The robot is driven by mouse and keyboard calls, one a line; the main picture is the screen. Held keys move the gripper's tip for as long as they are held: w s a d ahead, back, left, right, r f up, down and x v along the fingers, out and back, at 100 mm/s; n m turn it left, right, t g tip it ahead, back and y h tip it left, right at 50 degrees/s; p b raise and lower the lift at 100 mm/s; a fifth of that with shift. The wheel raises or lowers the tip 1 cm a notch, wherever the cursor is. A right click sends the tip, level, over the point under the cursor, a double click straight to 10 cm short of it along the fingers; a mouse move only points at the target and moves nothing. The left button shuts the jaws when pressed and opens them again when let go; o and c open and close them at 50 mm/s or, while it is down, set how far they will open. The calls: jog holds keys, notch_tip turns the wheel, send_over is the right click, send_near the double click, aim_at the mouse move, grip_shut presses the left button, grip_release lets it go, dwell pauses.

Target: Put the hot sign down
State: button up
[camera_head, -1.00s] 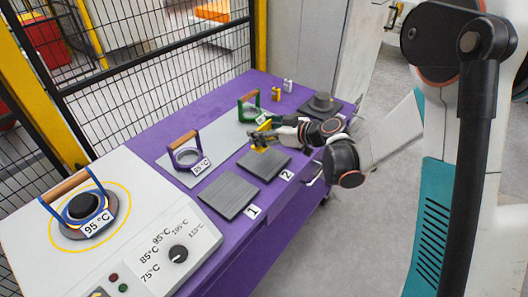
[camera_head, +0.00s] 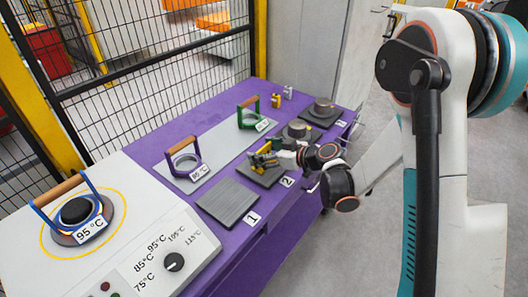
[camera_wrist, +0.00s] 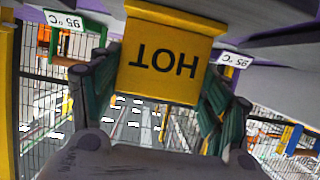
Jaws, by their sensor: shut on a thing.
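The hot sign (camera_wrist: 165,55) is a yellow block-like plate with black HOT lettering, upside down in the wrist view. My gripper (camera_head: 267,155) is shut on it, with a finger at each side of the sign. In the head view the yellow sign (camera_head: 262,160) is small and partly hidden by the fingers. It shows over the dark square pad (camera_head: 262,177) beside label 2. I cannot tell whether the sign touches the pad.
An empty dark pad (camera_head: 228,202) lies by label 1. Round grey parts (camera_head: 297,130) (camera_head: 323,106) stand on pads behind my gripper.

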jog(key=o, duration=1.1)
jog(key=shift+c, duration=0.2)
jog(key=shift+r, duration=0.15)
jog(key=p+v, duration=0.3)
jog(key=v, duration=0.9)
jog(key=s+d+r+m+h, duration=0.3)
jog(key=s+r, duration=0.1)
jog(key=s, duration=0.4)
jog(key=s+d+r+m+h, duration=0.4)
jog(key=s, duration=0.4)
jog(key=s+d+r+m+g+h, duration=0.1)
jog(key=s+d+r+m+h, duration=0.2)
jog(key=s+r, duration=0.2)
jog(key=s, duration=0.3)
jog(key=shift+d+h, duration=0.3)
jog(key=shift+h, duration=0.1)
